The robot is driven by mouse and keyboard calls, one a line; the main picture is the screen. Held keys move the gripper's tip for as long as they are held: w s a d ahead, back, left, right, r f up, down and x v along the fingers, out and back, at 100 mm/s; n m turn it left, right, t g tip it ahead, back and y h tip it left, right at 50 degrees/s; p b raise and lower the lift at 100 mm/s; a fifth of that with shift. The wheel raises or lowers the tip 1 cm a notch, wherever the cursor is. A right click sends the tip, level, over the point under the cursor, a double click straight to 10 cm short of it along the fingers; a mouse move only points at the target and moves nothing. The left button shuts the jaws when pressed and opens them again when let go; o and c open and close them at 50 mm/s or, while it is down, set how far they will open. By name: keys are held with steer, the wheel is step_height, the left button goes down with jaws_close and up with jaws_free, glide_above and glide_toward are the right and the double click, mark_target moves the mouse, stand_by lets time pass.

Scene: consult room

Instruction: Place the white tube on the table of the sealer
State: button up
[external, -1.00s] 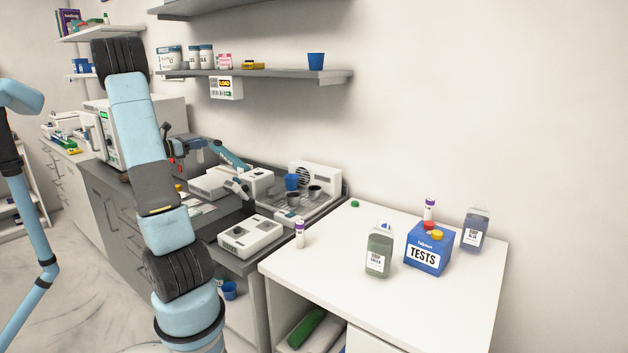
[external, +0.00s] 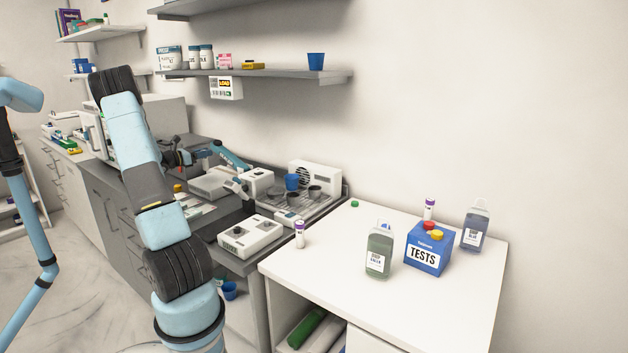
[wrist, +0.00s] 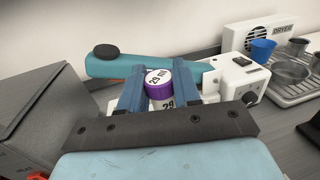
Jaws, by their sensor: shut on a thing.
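In the wrist view my gripper (wrist: 157,78) is shut on a white tube (wrist: 166,102) with a purple cap and a volume printed on top. The blue fingers stand on either side of the cap; the tube's lower part is hidden. The sealer has a teal lever (wrist: 110,68) with a black knob, behind the tube, and a white body (wrist: 240,77) to the right. Its table is hidden by the tube and my gripper.
A dryer (external: 318,180) with cups on its rack stands right of the sealer. A white device (external: 252,235) sits in front. A grey box (wrist: 38,115) is at the left in the wrist view. The white table (external: 340,300) holds bottles, tubes and a TESTS box (external: 428,255).

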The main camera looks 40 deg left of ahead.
steer(key=shift+w+a+f, duration=0.15)
steer(key=shift+w+f, duration=0.05)
steer(key=shift+f, duration=0.65)
steer(key=shift+w+a+f, duration=0.2)
steer(key=shift+w+f, duration=0.05)
steer(key=shift+f, duration=0.55)
steer(key=shift+w+a+f, duration=0.15)
steer(key=shift+w+f, duration=0.05)
steer(key=shift+f, duration=0.65)
steer(key=o, duration=1)
steer(key=shift+f, duration=0.1)
steer(key=shift+o, duration=0.2)
steer(key=s+a, duration=0.2)
steer(key=s, duration=0.9)
steer(key=shift+s+a, duration=0.15)
steer(key=shift+s, duration=0.25)
